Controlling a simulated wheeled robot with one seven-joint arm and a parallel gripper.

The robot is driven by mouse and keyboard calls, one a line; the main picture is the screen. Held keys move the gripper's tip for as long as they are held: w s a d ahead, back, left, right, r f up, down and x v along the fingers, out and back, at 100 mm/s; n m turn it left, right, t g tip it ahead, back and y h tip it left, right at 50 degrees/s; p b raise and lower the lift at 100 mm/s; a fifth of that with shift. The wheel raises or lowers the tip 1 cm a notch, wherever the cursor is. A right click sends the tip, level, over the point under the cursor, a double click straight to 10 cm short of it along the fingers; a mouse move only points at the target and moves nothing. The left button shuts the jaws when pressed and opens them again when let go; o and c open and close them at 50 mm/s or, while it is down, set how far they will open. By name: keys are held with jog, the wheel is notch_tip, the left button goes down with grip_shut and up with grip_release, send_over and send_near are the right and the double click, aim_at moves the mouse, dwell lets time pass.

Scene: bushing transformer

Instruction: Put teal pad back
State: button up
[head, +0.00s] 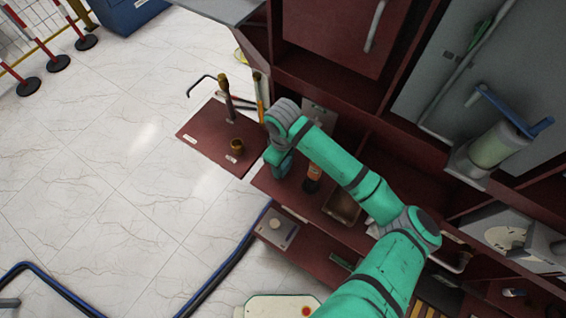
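I cannot pick out the teal pad with certainty. A small green item (340,261) lies on the lower dark red shelf, partly hidden by my arm; I cannot tell if it is the pad. My green arm reaches from the lower right over the workbench (262,181). Its end, with my gripper (279,168), points down near the bench's left end, left of an orange and black bottle (313,176). A dark teal shape shows there; I cannot tell if it is part of my gripper or something held. The fingers are hidden.
A dark red panel (205,130) with a brass cup (237,147) and upright tools (225,95) juts out left. A brown tray (343,207) sits right of the bottle. A blue rail (225,265) runs along the floor. Open tiled floor lies left.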

jog(key=shift+o, duration=1.4)
jog(key=shift+w, duration=0.1)
jog(key=shift+d, duration=0.1)
